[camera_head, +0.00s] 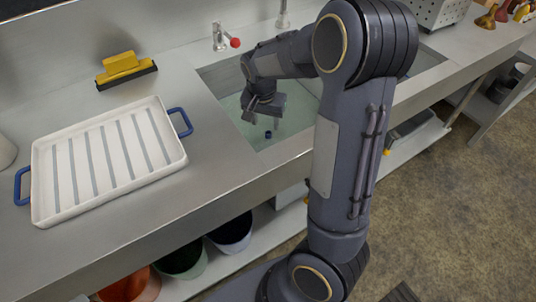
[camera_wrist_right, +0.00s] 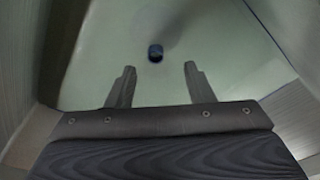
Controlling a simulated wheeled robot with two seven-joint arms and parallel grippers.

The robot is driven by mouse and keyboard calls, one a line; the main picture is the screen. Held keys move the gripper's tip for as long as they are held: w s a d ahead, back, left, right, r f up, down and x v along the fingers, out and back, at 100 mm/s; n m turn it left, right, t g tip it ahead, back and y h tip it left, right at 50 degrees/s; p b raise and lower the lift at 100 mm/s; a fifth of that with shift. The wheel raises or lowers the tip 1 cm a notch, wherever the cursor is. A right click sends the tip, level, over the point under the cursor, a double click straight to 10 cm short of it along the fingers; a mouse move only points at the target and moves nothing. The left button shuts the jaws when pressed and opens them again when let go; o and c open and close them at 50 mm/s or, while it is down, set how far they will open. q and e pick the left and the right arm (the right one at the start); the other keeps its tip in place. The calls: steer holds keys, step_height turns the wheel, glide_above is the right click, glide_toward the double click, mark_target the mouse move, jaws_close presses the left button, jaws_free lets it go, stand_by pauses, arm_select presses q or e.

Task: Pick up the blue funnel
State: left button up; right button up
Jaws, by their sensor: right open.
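A small dark blue piece (camera_head: 268,134) shows in the greenish, cloudy sink basin; it also shows in the right wrist view (camera_wrist_right: 155,53), with a dark opening. It looks like the spout of the blue funnel; the rest of its shape is not visible. My right gripper (camera_head: 264,117) is open and empty, pointing down into the sink above the blue piece. In the right wrist view its fingertips (camera_wrist_right: 160,68) stand apart, with the blue piece just beyond the gap between them. My left gripper is out of view.
The sink walls (camera_head: 284,150) surround the gripper closely. A red-knobbed tap (camera_head: 220,40) stands behind. A white striped tray (camera_head: 108,157) with blue handles and a yellow squeegee (camera_head: 122,66) lie left. Buckets (camera_head: 232,232) stand below.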

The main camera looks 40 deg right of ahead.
mark_target(268, 133)
steer(key=f, duration=0.5)
steer(key=d+f+b, duration=0.1)
steer(key=f, duration=0.1)
steer(key=shift+f, duration=0.2)
steer(key=c, duration=1)
